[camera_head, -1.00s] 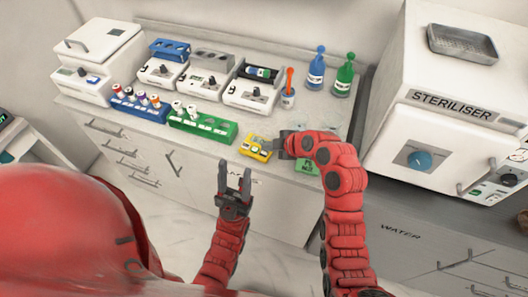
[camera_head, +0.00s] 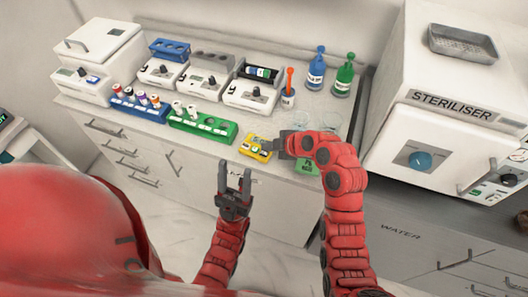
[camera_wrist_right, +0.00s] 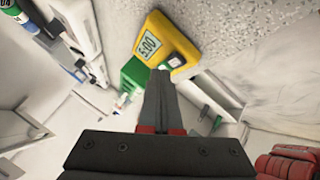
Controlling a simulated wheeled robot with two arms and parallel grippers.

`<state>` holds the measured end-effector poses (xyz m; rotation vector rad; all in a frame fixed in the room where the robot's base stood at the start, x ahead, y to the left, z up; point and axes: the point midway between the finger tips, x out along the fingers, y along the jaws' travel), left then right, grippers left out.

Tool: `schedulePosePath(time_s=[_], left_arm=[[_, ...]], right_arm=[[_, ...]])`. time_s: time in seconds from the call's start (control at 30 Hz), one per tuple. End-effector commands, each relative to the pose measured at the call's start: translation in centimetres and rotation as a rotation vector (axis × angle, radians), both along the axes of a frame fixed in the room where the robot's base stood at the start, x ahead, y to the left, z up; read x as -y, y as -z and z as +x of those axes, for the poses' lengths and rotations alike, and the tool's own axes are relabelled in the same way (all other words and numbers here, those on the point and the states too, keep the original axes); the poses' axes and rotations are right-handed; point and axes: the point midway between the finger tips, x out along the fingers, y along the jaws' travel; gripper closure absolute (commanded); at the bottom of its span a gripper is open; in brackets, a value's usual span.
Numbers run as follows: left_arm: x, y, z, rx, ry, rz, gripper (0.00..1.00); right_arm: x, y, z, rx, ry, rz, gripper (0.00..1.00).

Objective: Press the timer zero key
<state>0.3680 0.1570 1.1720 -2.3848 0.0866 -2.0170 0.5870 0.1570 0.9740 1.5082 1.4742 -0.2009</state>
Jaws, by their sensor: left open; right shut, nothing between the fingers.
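The yellow timer (camera_head: 254,153) lies near the front edge of the counter, right of the green rack. In the right wrist view the timer (camera_wrist_right: 183,45) shows a display reading 5:00, with a small pale key (camera_wrist_right: 175,61) close to the fingertips. My right gripper (camera_head: 284,144) is shut and empty, just at the timer's right side. In the wrist view its fingertips (camera_wrist_right: 160,75) overlap the timer's edge; I cannot tell whether they touch it. The other keys are not clearly visible. My left gripper (camera_head: 235,171) is open and empty, in front of the counter.
A green rack (camera_head: 203,127) and a blue rack (camera_head: 138,106) with vials stand left of the timer. A green card (camera_head: 306,167) lies under my right arm. White devices, bottles (camera_head: 316,72) and a steriliser (camera_head: 445,110) stand behind and to the right.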

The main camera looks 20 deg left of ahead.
Motion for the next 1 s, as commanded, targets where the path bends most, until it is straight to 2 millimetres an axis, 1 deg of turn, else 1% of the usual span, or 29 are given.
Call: schedulePosePath(time_s=[0.17, 0.53, 1.0], left_arm=[[0.0, 0.3, 0.0, 0.000, 0.000, 0.000, 0.50], [0.0, 2.1, 0.0, 0.000, 0.000, 0.000, 0.50], [0.0, 2.2, 0.0, 0.000, 0.000, 0.000, 0.50]], right_arm=[[0.0, 0.2, 0.0, 0.000, 0.000, 0.000, 1.00], [0.0, 1.0, 0.0, -0.001, 0.001, 0.000, 1.00], [0.0, 0.9, 0.0, -0.001, 0.001, 0.000, 1.00]])
